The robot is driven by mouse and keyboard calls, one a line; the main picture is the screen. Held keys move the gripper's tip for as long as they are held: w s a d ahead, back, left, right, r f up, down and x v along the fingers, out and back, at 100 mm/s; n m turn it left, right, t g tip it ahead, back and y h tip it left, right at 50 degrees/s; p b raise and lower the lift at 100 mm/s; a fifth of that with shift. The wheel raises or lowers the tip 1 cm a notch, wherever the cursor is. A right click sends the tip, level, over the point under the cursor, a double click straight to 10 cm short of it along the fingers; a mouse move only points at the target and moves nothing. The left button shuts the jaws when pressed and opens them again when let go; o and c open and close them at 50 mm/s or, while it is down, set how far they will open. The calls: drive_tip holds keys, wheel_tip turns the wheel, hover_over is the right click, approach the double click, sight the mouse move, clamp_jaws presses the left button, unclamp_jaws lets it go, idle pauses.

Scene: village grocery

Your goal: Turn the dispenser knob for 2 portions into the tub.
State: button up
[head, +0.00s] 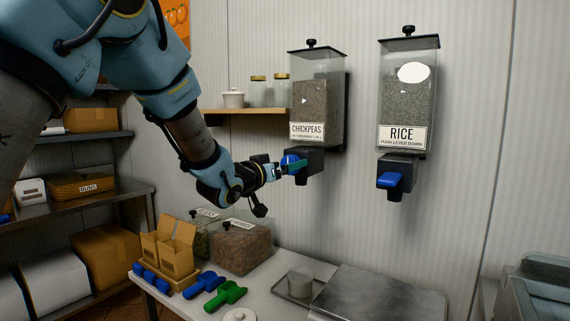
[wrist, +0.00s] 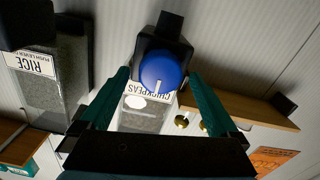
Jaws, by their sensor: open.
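In the wrist view the knob (wrist: 163,66) shows whole, with a white mark toward the lower edge of the picture. My gripper (wrist: 158,76) is open, its green fingers on either side of the knob; I cannot tell whether they touch it.
A rice dispenser (head: 407,100) with a blue lever (head: 389,180) hangs to the right. The counter holds blue scoops (head: 203,284), a green scoop (head: 226,295), cardboard boxes (head: 170,250) and a clear bin (head: 240,247).

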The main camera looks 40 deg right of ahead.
drive_tip(key=c, duration=1.4)
drive_tip(key=shift+o, duration=0.2)
drive_tip(key=shift+f+m+b, duration=0.15)
drive_tip(key=shift+m+b, duration=0.15)
drive_tip(key=shift+b, duration=0.25)
drive_tip(key=shift+s+f+m+b, duration=0.1)
drive_tip(key=shift+s+m+b, duration=0.05)
drive_tip(key=shift+m+b, duration=9.45)
drive_tip(key=shift+n+b, duration=0.9)
drive_tip(key=shift+b, duration=0.15)
